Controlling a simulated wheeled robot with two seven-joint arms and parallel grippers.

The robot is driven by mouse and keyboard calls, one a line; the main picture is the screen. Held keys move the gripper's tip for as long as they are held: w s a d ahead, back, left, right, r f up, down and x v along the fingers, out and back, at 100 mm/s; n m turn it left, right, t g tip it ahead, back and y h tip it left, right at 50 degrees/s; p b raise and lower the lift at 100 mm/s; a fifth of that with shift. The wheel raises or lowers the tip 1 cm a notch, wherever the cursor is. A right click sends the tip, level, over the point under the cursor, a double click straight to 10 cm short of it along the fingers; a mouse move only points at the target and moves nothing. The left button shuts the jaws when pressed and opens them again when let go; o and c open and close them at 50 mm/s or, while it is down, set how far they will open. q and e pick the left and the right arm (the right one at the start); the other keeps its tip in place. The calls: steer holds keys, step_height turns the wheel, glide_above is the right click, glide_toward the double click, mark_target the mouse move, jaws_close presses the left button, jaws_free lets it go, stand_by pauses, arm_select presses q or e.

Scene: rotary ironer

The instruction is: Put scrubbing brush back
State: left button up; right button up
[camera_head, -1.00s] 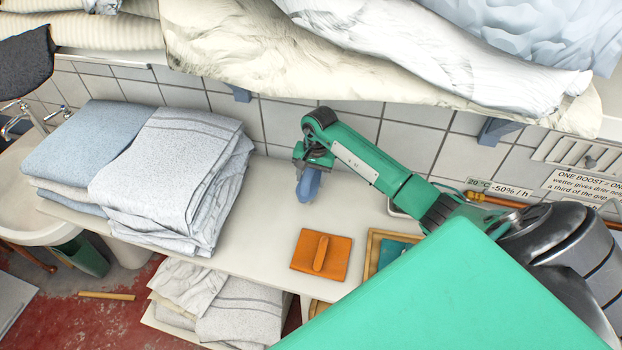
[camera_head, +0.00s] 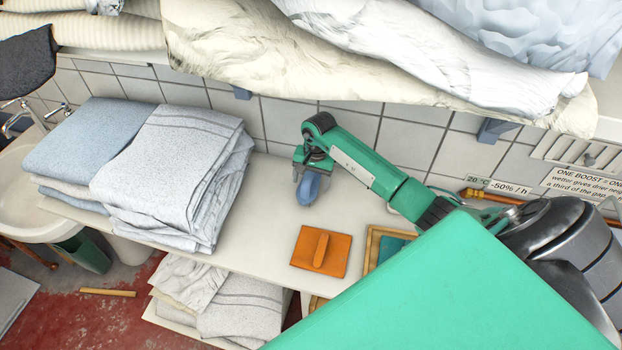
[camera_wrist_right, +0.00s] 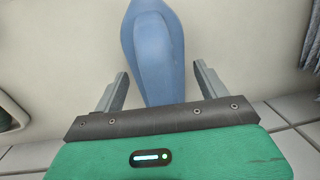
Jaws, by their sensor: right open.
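The scrubbing brush (camera_head: 309,188), a blue rounded piece, is on the white shelf below my right gripper (camera_head: 313,168) in the head view. In the right wrist view the blue brush (camera_wrist_right: 158,55) lies between the two grey fingers of my right gripper (camera_wrist_right: 160,88). A gap shows on each side, so the fingers are open around it and apart from it. My left gripper is not in view.
An orange block with a handle (camera_head: 320,251) lies on the white shelf (camera_head: 262,225), with a wooden-framed tray (camera_head: 372,246) at its right. Folded towels (camera_head: 165,165) are stacked at the left. An upper shelf with white cloth bundles (camera_head: 400,50) overhangs the back.

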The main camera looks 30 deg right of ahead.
steer(key=shift+r, duration=0.3)
steer(key=r+b, duration=0.1)
steer(key=r, duration=0.2)
steer(key=d+r+b, duration=0.1)
steer(key=r+b, duration=0.1)
steer(key=r, duration=0.2)
steer(key=r+b, duration=0.1)
steer(key=r, duration=0.2)
steer(key=shift+s+d+r+b, duration=0.1)
steer(key=shift+d+r+b, duration=0.05)
steer(key=shift+b, duration=0.25)
steer(key=shift+r, duration=0.65)
